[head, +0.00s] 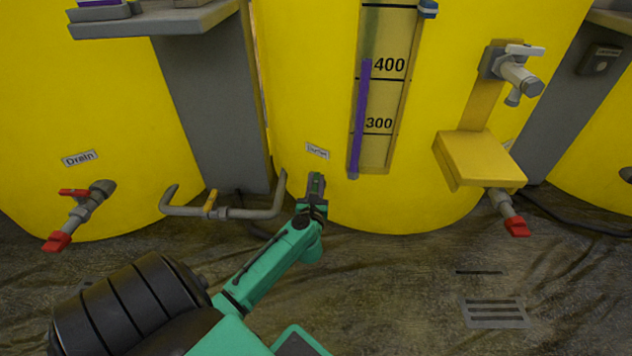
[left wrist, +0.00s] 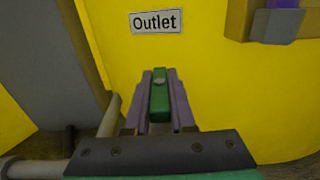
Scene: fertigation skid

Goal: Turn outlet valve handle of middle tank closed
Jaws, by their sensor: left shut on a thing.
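The middle tank (head: 310,90) is large and yellow, with a level gauge on its front. An "Outlet" label (head: 317,151) is fixed low on its wall and shows large in the left wrist view (left wrist: 156,20). Just below it, my left gripper (head: 316,187) is at the tank's lower front. In the left wrist view its two fingers are shut on a green outlet valve handle (left wrist: 160,100), which lies lengthwise between them, pointing toward the tank wall. The valve body is hidden behind the gripper. My right gripper is not in view.
A grey pipe with a yellow handle (head: 211,204) runs left of my gripper. A drain valve with a red handle (head: 74,192) is on the left tank. A yellow shelf (head: 483,158) and grey tap (head: 517,72) stick out at right.

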